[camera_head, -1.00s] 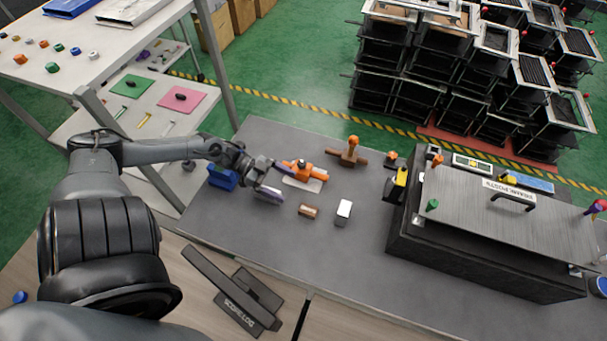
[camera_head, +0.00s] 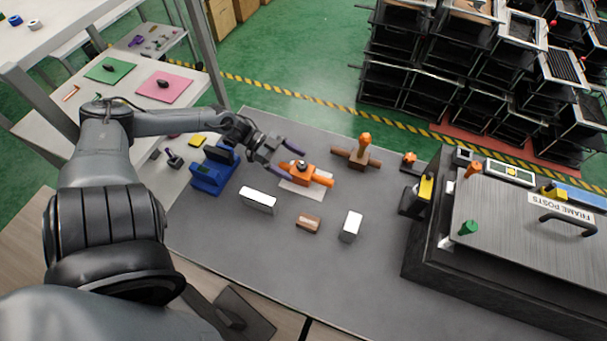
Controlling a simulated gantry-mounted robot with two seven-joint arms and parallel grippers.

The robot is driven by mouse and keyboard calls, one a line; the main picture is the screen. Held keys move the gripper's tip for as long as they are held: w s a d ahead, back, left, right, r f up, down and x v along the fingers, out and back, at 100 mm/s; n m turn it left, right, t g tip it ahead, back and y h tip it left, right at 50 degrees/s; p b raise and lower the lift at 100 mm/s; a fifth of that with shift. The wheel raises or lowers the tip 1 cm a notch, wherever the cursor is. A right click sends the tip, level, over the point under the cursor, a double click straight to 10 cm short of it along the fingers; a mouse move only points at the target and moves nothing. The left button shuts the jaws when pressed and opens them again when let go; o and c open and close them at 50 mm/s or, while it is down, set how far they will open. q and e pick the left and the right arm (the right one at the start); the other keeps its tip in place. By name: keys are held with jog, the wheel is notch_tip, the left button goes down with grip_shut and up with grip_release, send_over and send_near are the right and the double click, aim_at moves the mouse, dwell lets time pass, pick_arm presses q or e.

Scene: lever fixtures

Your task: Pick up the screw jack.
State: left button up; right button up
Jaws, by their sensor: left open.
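An orange fixture (camera_head: 318,178) with a dark knob on top sits on a white plate (camera_head: 297,191) on the grey table. It may be the screw jack, but I cannot be sure. My left gripper (camera_head: 286,160) is open, with purple fingers, at the left end of the orange fixture. One finger is behind that end and one in front. I cannot tell whether they touch it. A brown fixture with an orange knob (camera_head: 357,154) stands behind to the right. My right gripper is not in view.
A blue fixture (camera_head: 208,177) stands left of the gripper. A white block (camera_head: 258,200), a brown block (camera_head: 308,223) and another white block (camera_head: 351,226) lie in front. A large dark box (camera_head: 490,270) fills the right side. The front middle of the table is clear.

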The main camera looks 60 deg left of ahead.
aim_at(303, 169)
pick_arm(q)
jog(key=shift+b+x, duration=0.55)
jog(key=shift+x, duration=1.7)
jog(key=shift+r, duration=0.25)
jog(key=c, duration=1.2)
jog(key=shift+c, duration=0.7)
jog(key=shift+r, duration=0.15)
